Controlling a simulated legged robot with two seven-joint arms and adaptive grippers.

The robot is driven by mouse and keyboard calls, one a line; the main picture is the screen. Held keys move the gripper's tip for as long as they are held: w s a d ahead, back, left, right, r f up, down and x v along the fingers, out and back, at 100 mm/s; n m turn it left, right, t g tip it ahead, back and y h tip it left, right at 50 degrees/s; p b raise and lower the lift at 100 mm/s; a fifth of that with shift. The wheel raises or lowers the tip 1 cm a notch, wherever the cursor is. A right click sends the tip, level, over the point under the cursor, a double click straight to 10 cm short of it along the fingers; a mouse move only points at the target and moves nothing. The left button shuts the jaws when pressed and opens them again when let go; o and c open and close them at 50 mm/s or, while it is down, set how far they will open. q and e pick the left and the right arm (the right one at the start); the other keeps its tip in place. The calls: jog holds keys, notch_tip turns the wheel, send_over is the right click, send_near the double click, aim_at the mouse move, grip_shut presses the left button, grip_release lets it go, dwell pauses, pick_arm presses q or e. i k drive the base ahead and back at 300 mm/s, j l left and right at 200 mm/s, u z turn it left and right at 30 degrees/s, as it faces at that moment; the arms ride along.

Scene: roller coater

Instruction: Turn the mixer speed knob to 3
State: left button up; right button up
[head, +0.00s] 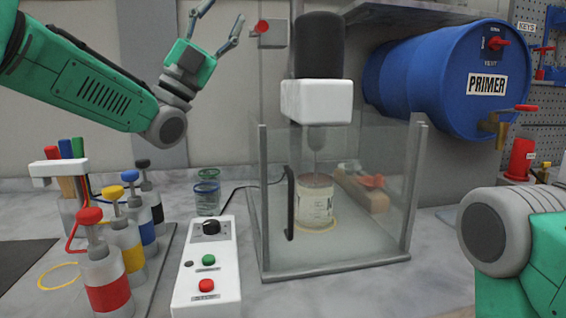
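The mixer control box (206,268) is a white box on the counter, left of the mixer. Its black speed knob (212,227) is near the far end; the dial setting is too small to read. A green button (208,260) and a red stop button (206,285) lie nearer. The mixer (316,101) hangs over a can (315,203) inside a clear enclosure (335,262). My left gripper (220,22) is raised at the upper left, well above the box, with its fingers apart and nothing between them. My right arm shows at the right edge; its gripper is out of view.
Pump bottles with red (107,280), yellow, blue and black bands stand left of the box. Glass cups (206,198) stand behind it. A blue primer drum (425,70) is at the upper right. A red wall button (262,27) is beside my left gripper in the picture.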

aim_at(210, 228)
jog(key=k, duration=1.4)
